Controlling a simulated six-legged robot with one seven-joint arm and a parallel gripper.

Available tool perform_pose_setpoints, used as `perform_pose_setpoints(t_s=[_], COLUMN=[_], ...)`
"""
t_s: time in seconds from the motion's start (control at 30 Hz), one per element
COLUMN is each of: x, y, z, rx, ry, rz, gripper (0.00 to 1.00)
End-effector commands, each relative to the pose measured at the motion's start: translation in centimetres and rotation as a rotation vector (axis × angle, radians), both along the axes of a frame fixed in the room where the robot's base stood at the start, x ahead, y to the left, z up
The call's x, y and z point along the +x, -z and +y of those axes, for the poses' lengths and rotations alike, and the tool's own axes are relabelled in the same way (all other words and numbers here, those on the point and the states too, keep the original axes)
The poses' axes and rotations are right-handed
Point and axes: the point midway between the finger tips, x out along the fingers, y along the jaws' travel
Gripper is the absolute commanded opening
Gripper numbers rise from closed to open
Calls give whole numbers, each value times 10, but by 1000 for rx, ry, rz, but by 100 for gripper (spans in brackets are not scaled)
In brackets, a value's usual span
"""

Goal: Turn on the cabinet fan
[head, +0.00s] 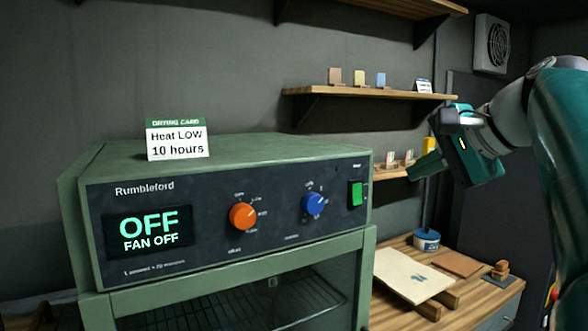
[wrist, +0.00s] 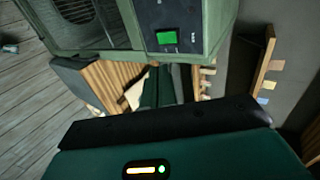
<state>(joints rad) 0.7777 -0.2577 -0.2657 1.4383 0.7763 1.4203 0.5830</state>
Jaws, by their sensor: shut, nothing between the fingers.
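The green cabinet (head: 210,148) stands at the left in the head view, with a dark control panel. Its display (head: 148,232) reads "OFF" and "FAN OFF". An orange knob (head: 243,215), a blue knob (head: 314,203) and a green rocker switch (head: 357,193) sit along the panel; their small labels are too blurred to read. In the wrist view the switch (wrist: 166,38) is at the top, beyond the fingers. My gripper (head: 424,166) is shut and empty, to the right of the switch and apart from the panel. Its fingers show in the wrist view (wrist: 158,85).
A card (head: 177,139) reading "Heat LOW 10 hours" stands on the cabinet. A wooden bench (head: 488,297) with a pale board (head: 412,274) and a blue tub (head: 427,240) lies below my gripper. Wall shelves (head: 350,93) hold small coloured tiles. A vent (head: 492,43) is high at right.

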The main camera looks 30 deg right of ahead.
Motion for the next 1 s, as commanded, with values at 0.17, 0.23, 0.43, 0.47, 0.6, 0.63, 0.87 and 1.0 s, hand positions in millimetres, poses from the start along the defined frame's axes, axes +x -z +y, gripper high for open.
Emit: perform_pose_setpoints(t_s=[0.17,0.23,0.43,0.47,0.6,0.63,0.87,1.0], x=[-1,-1,-3,-3,-4,-4,-5,-2], y=[0,1,9,10,15,15,15,17], z=[0,0,2,1,0,0,0,0], rx=[-1,-1,0,0,0,-1,-1,0], ry=[1,-1,-2,-1,1,1,4,3], rz=[-1,1,17,20,29,30,30,30], gripper=[0,0,0,0,0,0,0,0])
